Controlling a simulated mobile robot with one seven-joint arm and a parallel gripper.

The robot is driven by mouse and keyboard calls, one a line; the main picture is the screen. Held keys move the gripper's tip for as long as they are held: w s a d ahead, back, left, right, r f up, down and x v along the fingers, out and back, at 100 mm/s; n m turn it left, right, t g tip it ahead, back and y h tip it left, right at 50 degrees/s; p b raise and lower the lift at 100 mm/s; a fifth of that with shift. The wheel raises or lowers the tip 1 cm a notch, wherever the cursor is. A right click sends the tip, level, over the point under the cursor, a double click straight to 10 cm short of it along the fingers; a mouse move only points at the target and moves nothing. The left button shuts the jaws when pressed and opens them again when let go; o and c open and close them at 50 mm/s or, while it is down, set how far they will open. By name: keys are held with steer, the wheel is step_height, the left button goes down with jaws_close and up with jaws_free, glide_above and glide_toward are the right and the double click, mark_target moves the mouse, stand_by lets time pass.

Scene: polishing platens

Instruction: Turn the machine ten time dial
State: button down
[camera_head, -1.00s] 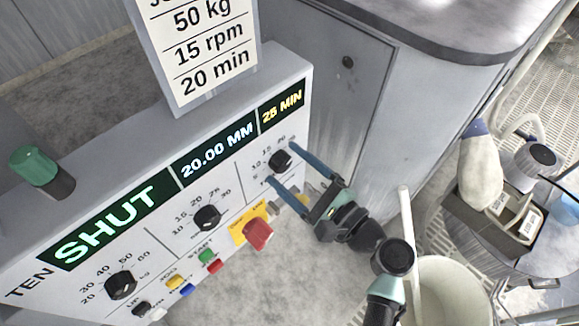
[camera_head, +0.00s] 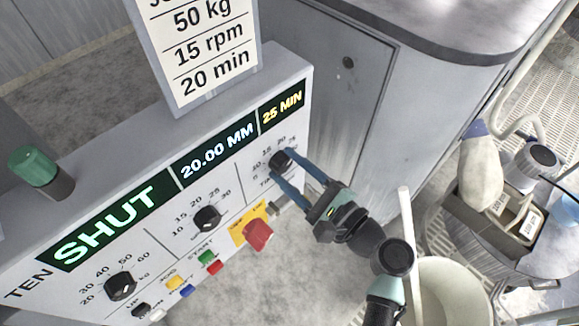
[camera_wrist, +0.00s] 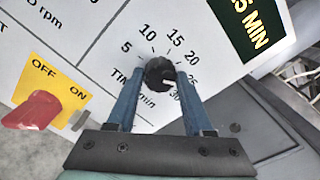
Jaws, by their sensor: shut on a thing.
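The time dial is a round black knob (camera_wrist: 160,73) with a scale from 5 to 30 around it, at the right end of the machine ten panel (camera_head: 150,222). It also shows in the head view (camera_head: 280,162). My gripper (camera_wrist: 158,84) has its two blue fingers on either side of the dial and is shut on it. The fingers hide part of the dial and its scale. A white mark on the knob points near 25. The time display (camera_head: 283,107) reads 25 MIN. A card (camera_head: 207,52) above the panel reads 50 kg, 15 rpm, 20 min.
A red OFF/ON switch on a yellow plate (camera_head: 258,233) sits left of and below the dial. Two more black dials (camera_head: 207,218) and (camera_head: 120,285) and several coloured buttons are further left. A white bucket (camera_head: 450,290) stands at lower right.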

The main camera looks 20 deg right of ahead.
steer(key=n+b, duration=0.2)
steer(key=n, duration=0.2)
steer(key=shift+f, duration=0.1)
steer(key=shift+n+b, duration=1.2)
steer(key=shift+n, duration=0.6)
steer(key=shift+c, duration=1.5)
jaws_free()
steer(key=p+v, duration=0.1)
steer(key=v, duration=1.2)
steer(key=shift+r, duration=0.2)
